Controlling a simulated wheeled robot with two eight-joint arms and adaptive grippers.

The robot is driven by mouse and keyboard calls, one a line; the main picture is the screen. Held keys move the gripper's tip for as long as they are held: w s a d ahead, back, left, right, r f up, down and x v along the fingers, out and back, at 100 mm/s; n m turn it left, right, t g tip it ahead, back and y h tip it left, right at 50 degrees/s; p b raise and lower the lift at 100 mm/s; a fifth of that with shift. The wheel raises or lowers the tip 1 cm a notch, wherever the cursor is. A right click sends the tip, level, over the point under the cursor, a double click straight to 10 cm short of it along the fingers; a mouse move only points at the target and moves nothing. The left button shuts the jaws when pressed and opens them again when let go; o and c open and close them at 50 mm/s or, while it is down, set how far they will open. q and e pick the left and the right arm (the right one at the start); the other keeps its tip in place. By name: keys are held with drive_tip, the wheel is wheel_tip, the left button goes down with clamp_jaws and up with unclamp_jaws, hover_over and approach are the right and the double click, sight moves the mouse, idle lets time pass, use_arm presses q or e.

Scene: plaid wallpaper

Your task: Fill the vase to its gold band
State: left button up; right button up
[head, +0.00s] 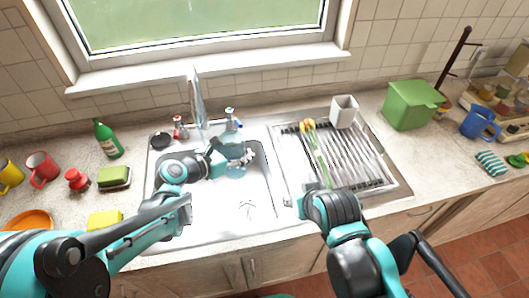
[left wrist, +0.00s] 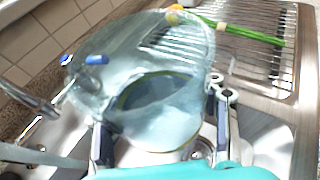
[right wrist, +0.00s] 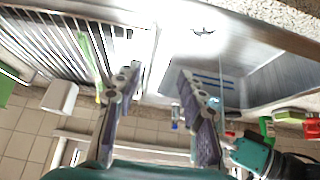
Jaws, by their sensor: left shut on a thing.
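The clear bluish glass vase (head: 236,153) is over the right part of the sink basin. In the left wrist view the vase (left wrist: 172,128) fills the middle, with a thin yellowish ring inside it. I cannot tell the water level. My left gripper (head: 220,156) is shut on the vase, and its fingers (left wrist: 163,135) lie on either side of it. The tap spout (head: 198,98) stands behind the basin, between a red-marked handle (head: 180,127) and a blue-marked one (head: 230,115). No stream shows. My right gripper (right wrist: 158,84) is open and empty near the counter's front edge.
Tulips (head: 319,152) lie on the metal drainer (head: 372,172) right of the basin (head: 215,215). A white cup (head: 344,111) stands behind them. A green box (head: 413,105) is farther right. A green bottle (head: 107,139), mugs and sponges stand on the left counter.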

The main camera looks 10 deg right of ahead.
use_arm(q)
drive_tip(key=s+d+m+g+h, duration=0.2)
drive_tip(key=d, duration=0.5)
use_arm(e)
drive_tip(key=shift+a+f+b, duration=0.1)
drive_tip(key=shift+f+b, duration=0.85)
drive_tip(key=shift+f, duration=0.15)
use_arm(q)
drive_tip(key=w+a+f, duration=0.2)
drive_tip(key=w+a, duration=0.1)
drive_tip(key=a, duration=0.4)
drive_tip(key=shift+w+a+f, duration=0.2)
drive_tip(key=shift+w+a, duration=0.1)
drive_tip(key=shift+a, duration=0.1)
drive_tip(key=w+a, duration=0.3)
drive_tip(key=a, duration=0.4)
use_arm(e)
drive_tip(key=shift+f, duration=0.2)
idle(4.2)
